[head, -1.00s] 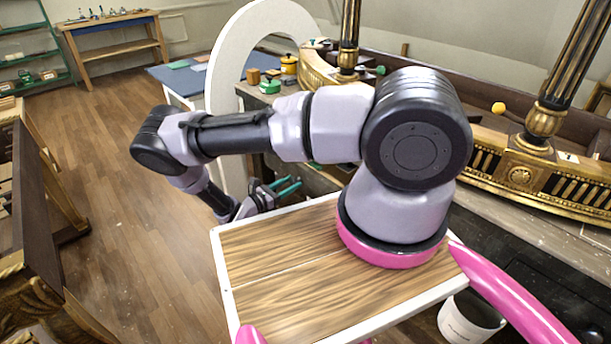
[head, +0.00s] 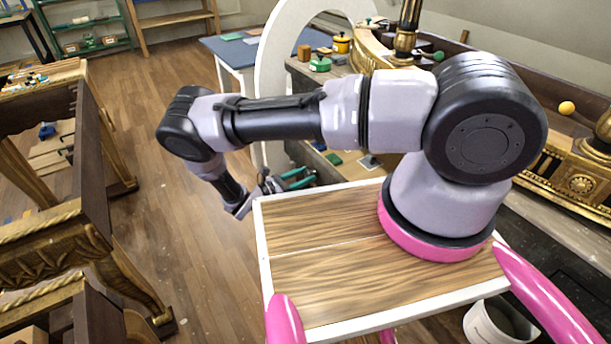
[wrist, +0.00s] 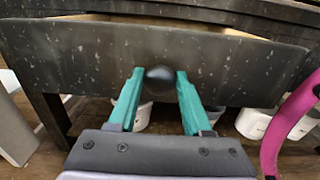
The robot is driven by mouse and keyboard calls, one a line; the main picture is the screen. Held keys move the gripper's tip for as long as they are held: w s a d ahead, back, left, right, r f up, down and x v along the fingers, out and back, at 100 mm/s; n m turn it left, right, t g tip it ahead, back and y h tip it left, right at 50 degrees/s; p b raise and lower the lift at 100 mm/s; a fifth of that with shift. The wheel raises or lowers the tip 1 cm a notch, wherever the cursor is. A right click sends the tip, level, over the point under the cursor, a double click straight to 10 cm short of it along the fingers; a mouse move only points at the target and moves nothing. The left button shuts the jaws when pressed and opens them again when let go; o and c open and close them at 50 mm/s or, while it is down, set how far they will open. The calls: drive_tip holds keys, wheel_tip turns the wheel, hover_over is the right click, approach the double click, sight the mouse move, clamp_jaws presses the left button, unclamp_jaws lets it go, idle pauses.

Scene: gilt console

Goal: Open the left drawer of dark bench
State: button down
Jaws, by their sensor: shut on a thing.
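The dark bench (head: 560,235) runs along the right in the head view. In the wrist view its drawer front (wrist: 235,68) is dark, worn and speckled, with a round black knob (wrist: 160,78) in the middle. My gripper (wrist: 160,92) has its two green fingers on either side of the knob and is shut on it. A pale strip behind the drawer's top edge shows that the drawer stands out from the bench. In the head view my gripper (head: 291,179) is low beside the bench, and my arm and base hide the drawer front and knob.
A gilt console part (head: 590,175) lies on the bench. A white ring-shaped piece (head: 272,75) stands behind my arm. A white bucket (head: 490,325) is on the floor at lower right. Carved gilt furniture (head: 60,235) stands at left, with clear wood floor (head: 185,220) between.

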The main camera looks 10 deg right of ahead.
drive_tip(key=shift+c, duration=1.8)
unclamp_jaws()
drive_tip(key=v, duration=1)
drive_tip(key=shift+a, duration=0.35)
drive_tip(key=shift+s, duration=0.1)
